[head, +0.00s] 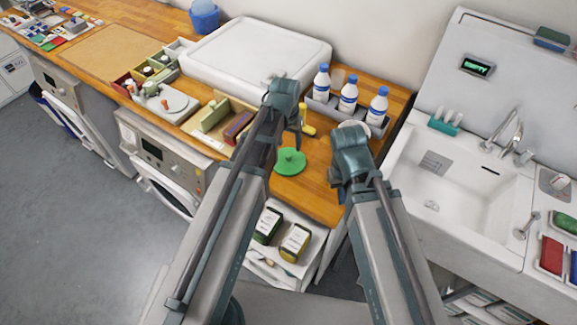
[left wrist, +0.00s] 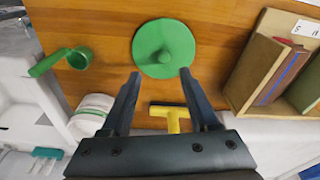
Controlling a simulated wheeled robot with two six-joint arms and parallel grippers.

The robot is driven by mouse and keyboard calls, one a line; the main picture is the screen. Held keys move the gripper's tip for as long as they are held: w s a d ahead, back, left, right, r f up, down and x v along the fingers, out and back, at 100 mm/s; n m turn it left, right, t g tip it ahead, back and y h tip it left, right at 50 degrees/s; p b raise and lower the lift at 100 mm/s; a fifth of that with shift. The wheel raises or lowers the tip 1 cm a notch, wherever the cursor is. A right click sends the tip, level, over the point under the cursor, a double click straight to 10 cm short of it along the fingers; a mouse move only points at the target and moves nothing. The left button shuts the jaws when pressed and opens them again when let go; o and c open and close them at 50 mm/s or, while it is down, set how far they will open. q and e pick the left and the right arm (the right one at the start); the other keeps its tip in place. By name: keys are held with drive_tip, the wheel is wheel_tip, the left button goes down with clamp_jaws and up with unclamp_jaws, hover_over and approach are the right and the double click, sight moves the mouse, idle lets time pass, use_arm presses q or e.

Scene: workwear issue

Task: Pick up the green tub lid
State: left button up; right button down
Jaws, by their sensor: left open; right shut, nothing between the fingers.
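The green tub lid (head: 290,163) is a flat disc with a small knob, lying on the wooden counter (head: 318,190) near its front edge. In the left wrist view the lid (left wrist: 163,48) lies just beyond my left fingertips, with its knob roughly in line with the gap between them. My left gripper (left wrist: 160,74) is open and empty; in the head view it (head: 298,125) hangs above and behind the lid. My right gripper (head: 340,172) is shut and empty, to the right of the lid. The left wrist view shows no contact with the lid.
Bottles (head: 348,95) in a grey tray stand behind. A white sink (head: 450,175) is at right.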

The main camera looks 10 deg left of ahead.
sight(288, 156)
use_arm(q)
drive_tip(key=shift+w+a+f+b, duration=0.1)
drive_tip(key=shift+w+f+b, duration=0.15)
drive_tip(key=shift+f+b, duration=1.05)
drive_tip(key=shift+w+a+f+b, duration=0.1)
drive_tip(key=shift+w+f+b, duration=0.1)
drive_tip(key=shift+f+b, duration=1.1)
drive_tip(key=shift+w+a+f+b, duration=0.1)
drive_tip(key=shift+w+f+b, duration=0.15)
drive_tip(key=shift+f+b, duration=1.05)
use_arm(e)
drive_tip(key=shift+f+p, duration=0.3)
drive_tip(key=shift+f, duration=3.85)
use_arm(q)
drive_tip(key=shift+f, duration=0.15)
use_arm(e)
drive_tip(key=shift+r, duration=0.1)
use_arm(q)
clamp_jaws()
